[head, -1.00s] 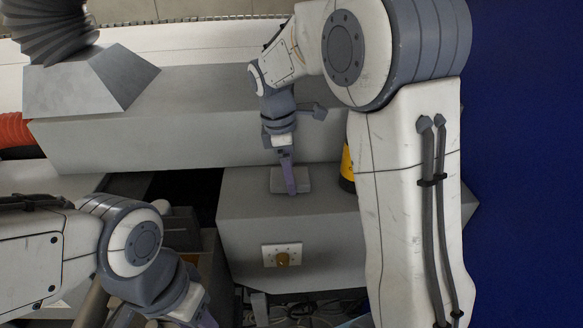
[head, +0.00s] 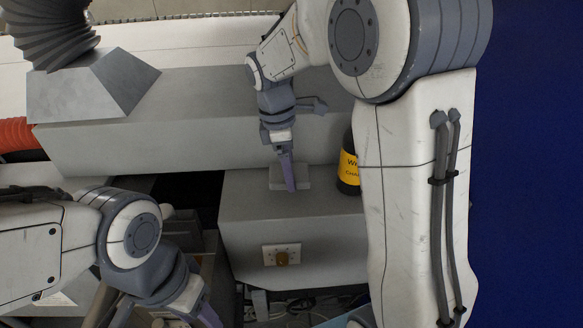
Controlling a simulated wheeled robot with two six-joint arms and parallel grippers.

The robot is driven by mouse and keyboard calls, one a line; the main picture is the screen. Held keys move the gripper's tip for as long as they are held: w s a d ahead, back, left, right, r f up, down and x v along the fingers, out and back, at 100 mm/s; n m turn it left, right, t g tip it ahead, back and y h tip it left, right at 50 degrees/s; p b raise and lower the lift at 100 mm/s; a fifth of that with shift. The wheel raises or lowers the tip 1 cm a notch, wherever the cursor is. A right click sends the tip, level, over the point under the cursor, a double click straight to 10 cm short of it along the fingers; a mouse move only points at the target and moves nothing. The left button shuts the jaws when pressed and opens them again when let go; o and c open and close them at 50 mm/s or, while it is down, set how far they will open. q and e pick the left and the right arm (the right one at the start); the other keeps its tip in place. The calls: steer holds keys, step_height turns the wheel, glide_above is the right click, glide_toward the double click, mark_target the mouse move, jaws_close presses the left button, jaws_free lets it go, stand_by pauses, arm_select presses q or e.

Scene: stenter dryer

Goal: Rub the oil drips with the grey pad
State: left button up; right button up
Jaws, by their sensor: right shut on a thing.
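The grey pad (head: 304,176) lies flat on top of the grey box (head: 245,205), near its back edge. My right gripper (head: 290,185) points down over the pad and is shut on it; its purple fingers cover the pad's middle. My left gripper (head: 207,318) is low at the bottom left, partly cut off by the frame edge, and its jaw opening cannot be made out. I cannot make out any oil drips in this view.
A dark bottle with a yellow label (head: 349,168) stands on the box just right of the pad, partly behind my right arm. A long grey housing (head: 200,115) runs behind. Cables lie below.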

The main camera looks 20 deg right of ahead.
steer(key=shift+r+p, duration=0.95)
steer(key=shift+r, duration=0.4)
step_height(320, 180, up, 2)
steer(key=shift+p, duration=0.8)
steer(key=shift+r, duration=0.5)
